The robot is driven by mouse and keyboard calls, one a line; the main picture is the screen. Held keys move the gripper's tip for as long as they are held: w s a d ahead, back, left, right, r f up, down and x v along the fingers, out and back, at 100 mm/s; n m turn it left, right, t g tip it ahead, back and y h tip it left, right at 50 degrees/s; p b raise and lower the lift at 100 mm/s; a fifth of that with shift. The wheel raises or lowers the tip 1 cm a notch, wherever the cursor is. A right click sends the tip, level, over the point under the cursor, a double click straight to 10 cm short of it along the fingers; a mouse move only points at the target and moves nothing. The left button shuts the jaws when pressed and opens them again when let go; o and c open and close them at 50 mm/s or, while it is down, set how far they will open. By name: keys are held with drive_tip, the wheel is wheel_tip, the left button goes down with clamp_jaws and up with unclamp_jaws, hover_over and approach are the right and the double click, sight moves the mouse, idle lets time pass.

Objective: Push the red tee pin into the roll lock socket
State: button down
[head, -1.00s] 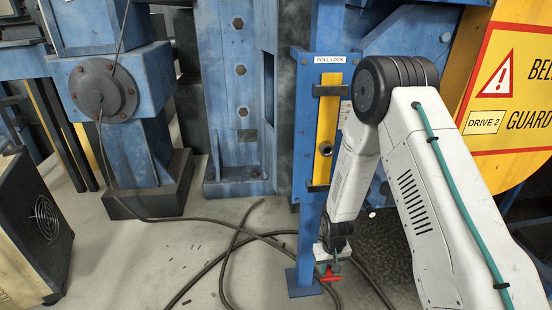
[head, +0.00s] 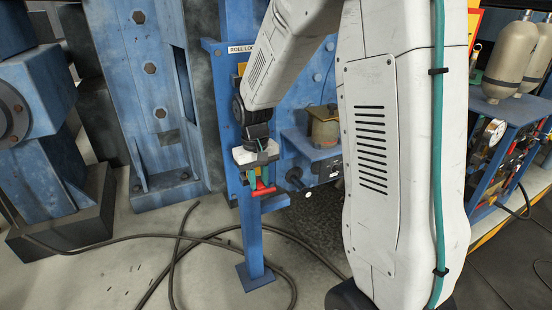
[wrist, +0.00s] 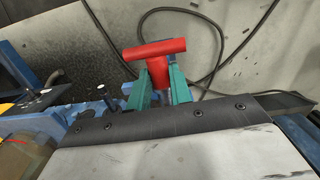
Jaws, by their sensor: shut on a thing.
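The red tee pin (head: 262,191) hangs under my gripper (head: 262,178) in the head view, its crossbar at the bottom. In the wrist view the tee pin (wrist: 152,50) sits between the green fingers of my gripper (wrist: 159,80), which are shut on it. The ROLL LOCK label (head: 241,49) marks the blue plate at the top. A small part of the yellow bar (head: 241,69) shows beside my arm. The socket itself is hidden behind my arm in the head view, and I cannot make it out in the wrist view.
A blue post (head: 252,235) stands below the plate. Black cables (head: 180,240) lie on the floor. A cart with tan bottles (head: 511,62) stands at the far right.

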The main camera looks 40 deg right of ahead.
drive_tip(key=s+d+r, duration=0.1)
drive_tip(key=s+r, duration=0.5)
drive_tip(key=r, duration=0.3)
drive_tip(key=shift+d+r+m, duration=0.2)
drive_tip(key=shift+d+m, duration=0.05)
drive_tip(key=shift+m, duration=0.05)
drive_tip(key=shift+h, duration=0.7)
drive_tip(key=shift+w+d, duration=0.2)
drive_tip(key=shift+w, duration=1.15)
drive_tip(key=shift+w+d, duration=0.2)
drive_tip(key=shift+w, duration=1.15)
drive_tip(key=shift+w+d, duration=0.25)
drive_tip(key=shift+w, duration=0.95)
drive_tip(key=shift+w+d, duration=0.2)
drive_tip(key=shift+w, duration=1)
